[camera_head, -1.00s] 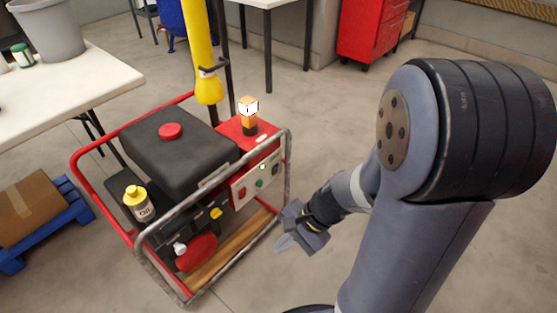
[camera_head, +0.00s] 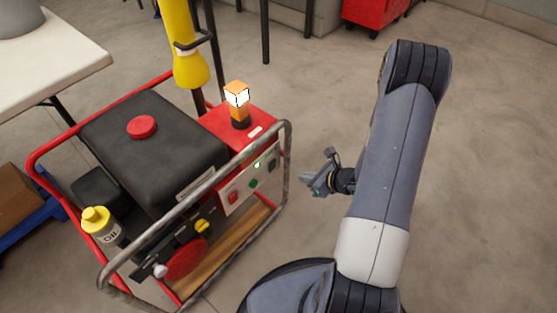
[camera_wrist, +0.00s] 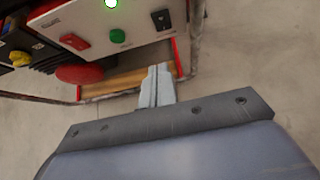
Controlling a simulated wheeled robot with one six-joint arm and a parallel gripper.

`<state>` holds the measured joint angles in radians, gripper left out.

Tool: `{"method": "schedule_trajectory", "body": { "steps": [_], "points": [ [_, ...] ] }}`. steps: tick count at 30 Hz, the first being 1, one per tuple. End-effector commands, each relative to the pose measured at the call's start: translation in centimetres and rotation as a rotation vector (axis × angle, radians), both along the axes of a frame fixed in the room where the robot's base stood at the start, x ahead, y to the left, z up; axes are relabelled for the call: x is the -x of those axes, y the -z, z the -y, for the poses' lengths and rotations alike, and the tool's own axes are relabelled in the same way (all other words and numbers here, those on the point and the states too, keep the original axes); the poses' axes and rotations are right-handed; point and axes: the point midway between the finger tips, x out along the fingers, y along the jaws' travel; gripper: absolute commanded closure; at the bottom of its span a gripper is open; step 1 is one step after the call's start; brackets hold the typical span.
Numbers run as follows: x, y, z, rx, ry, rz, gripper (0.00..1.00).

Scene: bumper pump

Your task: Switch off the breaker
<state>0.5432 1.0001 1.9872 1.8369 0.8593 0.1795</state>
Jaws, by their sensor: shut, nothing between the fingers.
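The generator's pale control panel (camera_head: 243,187) faces my gripper. A small black switch, which looks like the breaker (camera_head: 271,166), sits at its right end; it also shows in the wrist view (camera_wrist: 161,19). I cannot make out its lever position. A green button (camera_wrist: 117,36) and a red switch (camera_wrist: 74,41) sit left of it. A green lamp (camera_wrist: 110,3) is lit above. My gripper (camera_head: 305,177) is to the right of the panel, apart from it and outside the frame. In the wrist view its fingers (camera_wrist: 159,72) are together and empty, below the black switch.
The generator's tube frame (camera_head: 286,165) runs around the panel side. An orange lit beacon (camera_head: 238,100) stands on its red top. A white table (camera_head: 60,60) stands behind.

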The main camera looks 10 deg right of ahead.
Motion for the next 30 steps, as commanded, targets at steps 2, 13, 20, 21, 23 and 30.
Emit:
{"method": "schedule_trajectory", "body": {
  "steps": [2, 13, 20, 21, 23, 30],
  "points": [
    [0.0, 0.4, 0.3, -0.006, 0.018, -0.005, 1.00],
    [-0.1, 0.5, 0.2, -0.005, 0.020, -0.005, 1.00],
    [-1.8, 2.4, -1.1, -0.005, 0.015, -0.007, 1.00],
    [-2.3, 2.9, -1.5, -0.005, 0.015, -0.008, 1.00],
    [-3.1, 3.8, -2.1, -0.005, 0.014, -0.006, 1.00],
    [-6.4, 6.9, -4.5, -0.004, 0.016, -0.006, 1.00]
  ]
}}
